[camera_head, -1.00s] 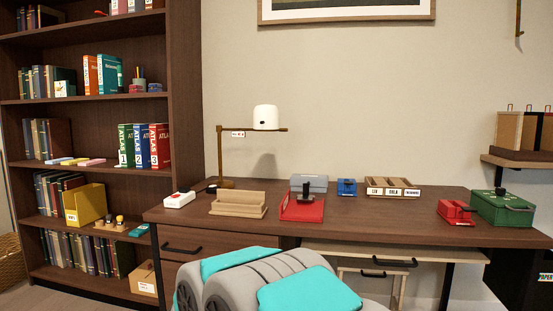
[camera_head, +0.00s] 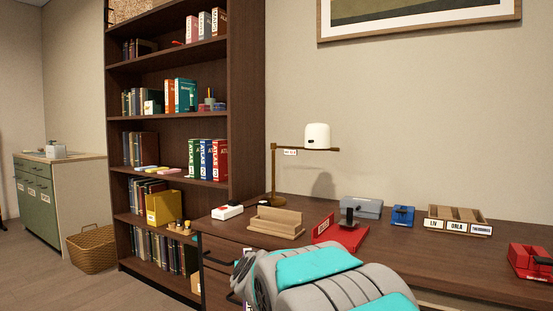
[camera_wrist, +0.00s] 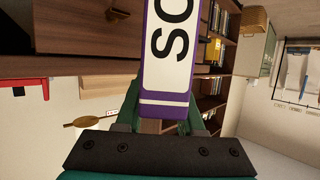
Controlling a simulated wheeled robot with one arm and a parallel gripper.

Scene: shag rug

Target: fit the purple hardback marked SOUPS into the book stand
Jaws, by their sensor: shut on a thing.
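The purple hardback (camera_wrist: 167,104) shows close up in the wrist view, with a white label reading "SO"; the rest of the word is cut off by the frame's top. My gripper (camera_wrist: 165,118), with green fingers, is shut on the book's near end. In the head view, my grey and teal arm covers the front of the desk, and the gripper and most of the book are hidden. A light wooden stand (camera_head: 277,222), which looks like the book stand, sits on the left part of the desk. It looks empty, and the book is apart from it.
A white box with a red button (camera_head: 227,212) and a lamp (camera_head: 317,136) stand beside the wooden stand. A red stand (camera_head: 345,238) with a black knob is to its right. A tall bookcase (camera_head: 247,120) rises left of the desk (camera_head: 430,260). A wicker basket (camera_head: 92,250) is on the floor.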

